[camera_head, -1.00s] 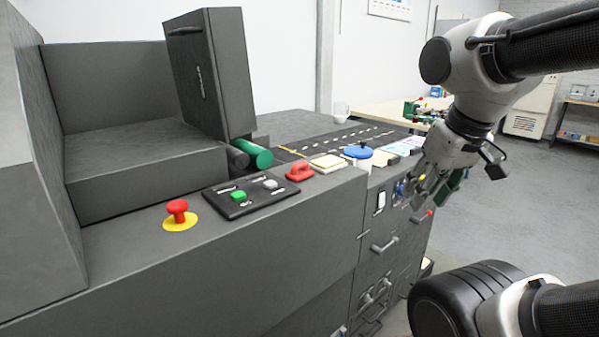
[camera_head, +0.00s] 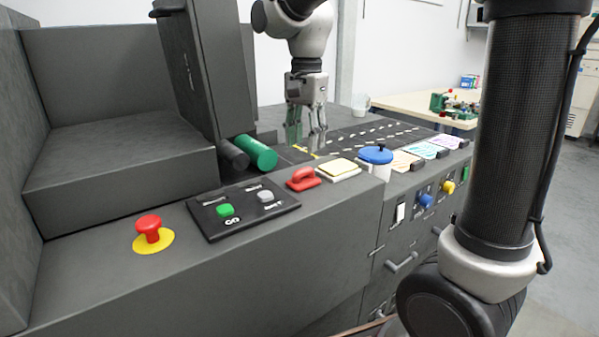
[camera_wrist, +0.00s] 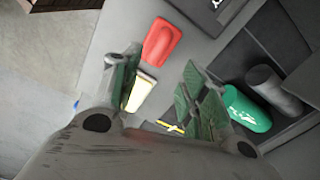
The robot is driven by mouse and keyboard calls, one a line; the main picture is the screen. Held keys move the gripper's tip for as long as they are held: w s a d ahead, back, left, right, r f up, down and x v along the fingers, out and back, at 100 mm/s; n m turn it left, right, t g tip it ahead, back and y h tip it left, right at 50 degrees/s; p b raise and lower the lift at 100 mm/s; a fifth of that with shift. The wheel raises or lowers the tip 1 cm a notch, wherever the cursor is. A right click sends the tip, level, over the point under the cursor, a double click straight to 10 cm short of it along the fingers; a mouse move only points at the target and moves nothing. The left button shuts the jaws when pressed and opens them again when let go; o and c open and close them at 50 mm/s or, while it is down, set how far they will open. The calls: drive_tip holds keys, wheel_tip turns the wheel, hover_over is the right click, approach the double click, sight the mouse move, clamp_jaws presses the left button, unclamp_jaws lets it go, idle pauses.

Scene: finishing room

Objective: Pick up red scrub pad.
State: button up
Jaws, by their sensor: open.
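The red scrub pad (camera_head: 303,178) lies on the grey machine top, between the button panel and a pale yellow pad. It also shows in the wrist view (camera_wrist: 161,43), beyond the fingertips and toward the top of the picture. My gripper (camera_head: 307,150) hangs pointing down above the machine top, behind the red pad and apart from it. In the wrist view my gripper (camera_wrist: 160,75) has its two fingers spread with nothing between them. One finger partly covers the pale yellow pad (camera_wrist: 141,90).
A green cylinder (camera_head: 255,152) and a dark roller lie left of my gripper. A button panel (camera_head: 243,209) and red stop knob (camera_head: 148,228) are at the front left. A blue-lidded pot (camera_head: 376,160) stands right of the yellow pad (camera_head: 338,169). A tall dark panel rises at left.

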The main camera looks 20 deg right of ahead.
sight(305, 167)
drive_tip(key=m, duration=0.2)
drive_tip(key=shift+s+m, duration=0.2)
drive_tip(key=shift+m, duration=0.1)
drive_tip(key=shift+f, duration=0.15)
wheel_tip(305, 167, down, 7)
drive_tip(key=shift+f, duration=0.2)
drive_tip(key=shift+s, duration=0.1)
clamp_jaws()
